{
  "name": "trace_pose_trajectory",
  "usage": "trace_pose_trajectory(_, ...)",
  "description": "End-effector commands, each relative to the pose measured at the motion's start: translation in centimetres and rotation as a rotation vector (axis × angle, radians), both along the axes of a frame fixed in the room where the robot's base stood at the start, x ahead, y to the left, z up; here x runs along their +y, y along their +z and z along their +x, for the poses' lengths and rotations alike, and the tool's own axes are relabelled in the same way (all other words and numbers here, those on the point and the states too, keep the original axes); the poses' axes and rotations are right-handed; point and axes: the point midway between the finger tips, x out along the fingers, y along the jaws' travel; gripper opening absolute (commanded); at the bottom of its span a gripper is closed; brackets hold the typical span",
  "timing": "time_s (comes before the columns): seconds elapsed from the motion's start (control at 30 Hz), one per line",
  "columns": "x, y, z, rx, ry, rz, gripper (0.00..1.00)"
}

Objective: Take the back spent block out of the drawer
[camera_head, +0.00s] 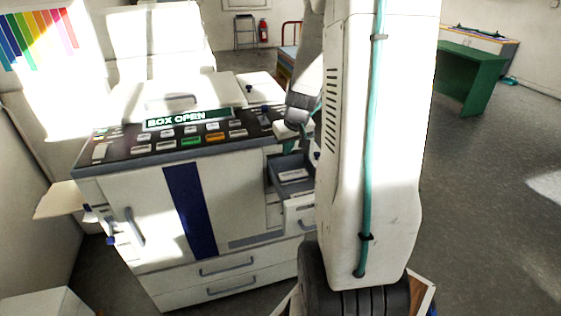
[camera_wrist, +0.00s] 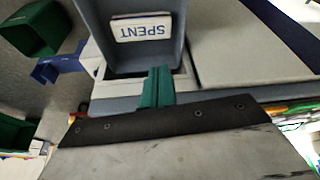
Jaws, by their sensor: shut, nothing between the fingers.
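My arm hides part of the drawer in the head view.
A green table (camera_head: 470,75) stands at the back right. A dark green bin (camera_wrist: 35,28) shows in the wrist view. The floor at right is clear.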

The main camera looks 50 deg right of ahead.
Motion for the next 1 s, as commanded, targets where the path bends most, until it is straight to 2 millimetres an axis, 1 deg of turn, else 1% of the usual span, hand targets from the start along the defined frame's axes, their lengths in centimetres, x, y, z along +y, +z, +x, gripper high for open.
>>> trace_pose_trajectory(0.17, -0.4, -2.1, 0.5, 0.003, -0.002, 0.002, 0.0)
trace_pose_trajectory(0.4, -0.8, -6.3, 1.9, 0.003, -0.001, 0.003, 0.0)
trace_pose_trajectory(0.6, -1.1, -8.7, 2.7, 0.002, -0.001, 0.002, 0.0)
trace_pose_trajectory(0.77, -1.2, -9.3, 3.0, 0.001, 0.0, -0.001, 0.0)
trace_pose_trajectory(1.0, -1.3, -9.4, 3.0, 0.001, 0.0, -0.001, 0.0)
